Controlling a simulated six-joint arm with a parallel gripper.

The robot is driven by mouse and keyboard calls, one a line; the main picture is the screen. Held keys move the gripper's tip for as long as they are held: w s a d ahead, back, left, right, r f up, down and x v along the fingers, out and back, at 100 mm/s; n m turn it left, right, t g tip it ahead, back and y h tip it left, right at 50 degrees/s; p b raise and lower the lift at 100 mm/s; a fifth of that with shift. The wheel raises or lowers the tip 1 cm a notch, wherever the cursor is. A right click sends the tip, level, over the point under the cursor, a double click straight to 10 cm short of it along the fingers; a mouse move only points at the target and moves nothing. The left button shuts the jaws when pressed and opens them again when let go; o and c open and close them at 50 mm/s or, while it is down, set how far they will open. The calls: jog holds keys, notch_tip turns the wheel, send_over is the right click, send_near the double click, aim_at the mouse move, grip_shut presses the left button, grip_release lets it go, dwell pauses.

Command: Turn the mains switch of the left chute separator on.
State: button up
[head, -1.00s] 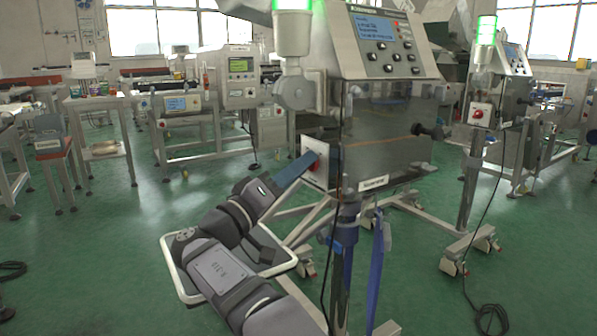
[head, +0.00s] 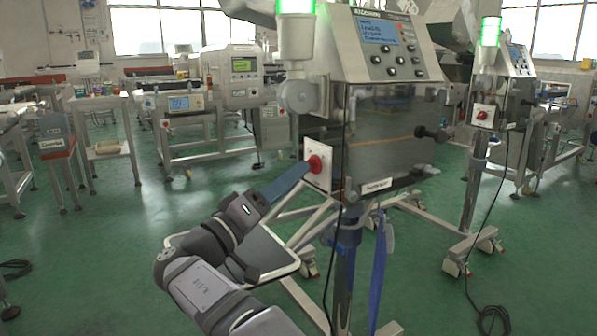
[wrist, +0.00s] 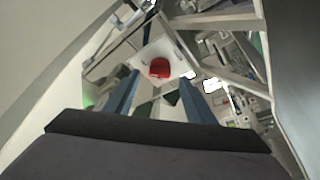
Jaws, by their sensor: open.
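The near chute separator (head: 385,135) is a steel box with a keypad panel and a lit green lamp. Its mains switch (head: 316,165) is a red rotary knob on a white plate on the box's left side. In the wrist view the red knob (wrist: 160,68) lies ahead, between and beyond the two blue fingers. My gripper (head: 304,168) is open and empty, with its fingertips close to the knob; I cannot tell whether they touch it. The knob's exact turn position is too small to read.
A second separator (head: 505,85) with its own red switch (head: 482,114) and green lamp stands to the right. A white-rimmed tray (head: 255,252) is below my arm. A black cable (head: 336,250) hangs beside the near stand. Green floor is open at left.

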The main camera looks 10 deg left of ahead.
jog(key=shift+p+v, duration=0.3)
jog(key=shift+v, duration=1.35)
jog(key=s+d+r+n+g+y+p, duration=0.1)
jog(key=d+r+n+g+p, duration=0.35)
jog(key=d+p, duration=0.8)
jog(key=s+d+r+n+g+y+p, duration=0.1)
jog(key=d+g+y+p, duration=0.1)
jog(key=d+g+p, duration=0.85)
jog(key=s+d+r+m+g+y+p, duration=0.1)
jog(key=s+d+r+m+y+p, duration=0.2)
jog(key=s+p, duration=0.8)
jog(key=s+d+r+m+g+y+p, duration=0.2)
jog(key=s+p, duration=0.9)
jog(key=p, duration=1.3)
jog(key=d+r+m+y, duration=0.2)
jog(key=d+r+m, duration=0.2)
jog(key=r, duration=0.2)
jog(key=shift+s+d+r+g, duration=0.25)
jog(key=shift+s+d+g, duration=0.05)
jog(key=shift+s+d, duration=0.1)
